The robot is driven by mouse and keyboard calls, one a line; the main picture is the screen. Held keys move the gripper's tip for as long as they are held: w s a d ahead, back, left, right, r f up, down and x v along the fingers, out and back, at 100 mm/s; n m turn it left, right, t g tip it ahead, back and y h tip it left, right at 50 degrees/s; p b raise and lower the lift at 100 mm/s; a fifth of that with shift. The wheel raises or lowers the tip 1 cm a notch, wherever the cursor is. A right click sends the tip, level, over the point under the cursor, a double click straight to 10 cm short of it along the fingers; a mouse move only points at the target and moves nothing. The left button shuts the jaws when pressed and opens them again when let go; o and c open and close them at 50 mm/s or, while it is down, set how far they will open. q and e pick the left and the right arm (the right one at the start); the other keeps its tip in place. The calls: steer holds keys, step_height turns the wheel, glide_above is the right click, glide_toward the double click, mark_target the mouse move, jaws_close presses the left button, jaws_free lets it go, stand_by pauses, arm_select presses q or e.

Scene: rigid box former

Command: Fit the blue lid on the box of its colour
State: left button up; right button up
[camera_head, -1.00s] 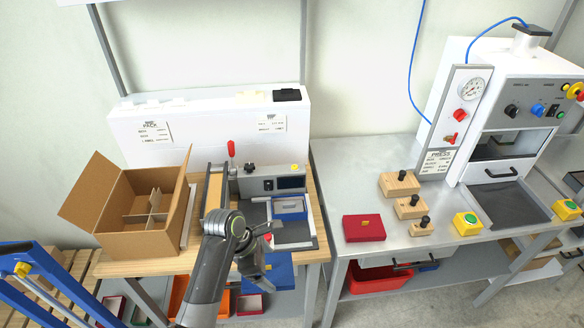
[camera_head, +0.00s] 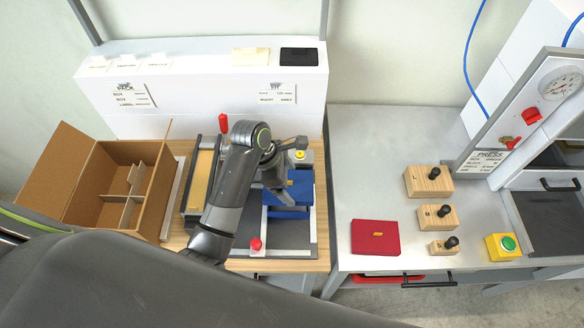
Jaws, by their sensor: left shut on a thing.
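The blue lid is held over the blue box (camera_head: 287,213), which sits in the grey fixture (camera_head: 308,240). Most of the box is hidden under the lid and gripper. I cannot tell whether lid and box touch. My right gripper is not in view.
A red lid (camera_head: 375,250) lies on the metal table (camera_head: 360,160) to the right, near wooden knobbed blocks (camera_head: 428,182) and a green button (camera_head: 505,247). An open cardboard carton (camera_head: 85,180) stands left. A red-tipped lever (camera_head: 223,123) rises behind my arm.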

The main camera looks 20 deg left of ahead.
arm_select(q)
steer(key=shift+f, duration=2.15)
steer(key=shift+f+b, duration=0.55)
steer(key=shift+f, duration=0.95)
steer(key=o, duration=0.8)
steer(key=shift+r, duration=0.1)
